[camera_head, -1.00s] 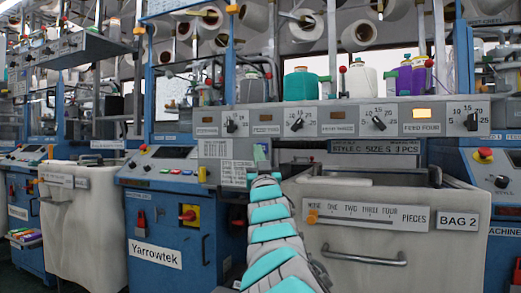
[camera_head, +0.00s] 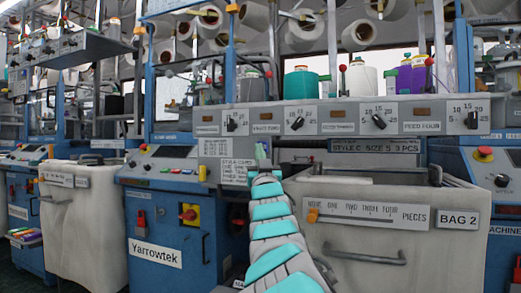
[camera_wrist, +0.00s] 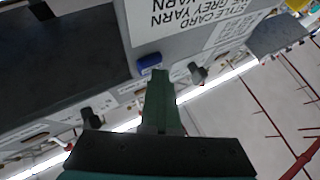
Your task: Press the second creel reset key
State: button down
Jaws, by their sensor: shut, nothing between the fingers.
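The grey creel panel (camera_head: 345,118) runs across the head view with several dials, labels and small lamp windows. The FEED FOUR lamp window (camera_head: 420,113) is dark, as are the others. My gripper (camera_head: 261,153) is just below the panel's lower edge, beside the white style card (camera_head: 238,170). In the wrist view my gripper (camera_wrist: 160,76) has its green fingers closed together, empty. A blue key (camera_wrist: 149,62) sits on the grey housing right by the fingertips; whether they touch it, I cannot tell. No reset lettering is readable.
Yarn cones, including a teal one (camera_head: 301,85), stand behind the panel. A cream bin labelled BAG 2 (camera_head: 360,235) stands to the right below it. A blue Yarrowtek cabinet (camera_head: 170,225) with a red knob is at left. Small dark knobs (camera_wrist: 197,73) flank the blue key.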

jog(key=shift+s, duration=0.2)
jog(key=s+b, duration=0.1)
jog(key=s, duration=0.1)
jog(key=s+a+b, duration=0.2)
jog(key=s, duration=0.1)
jog(key=shift+s, duration=0.3)
dwell(0.3)
dwell(0.5)
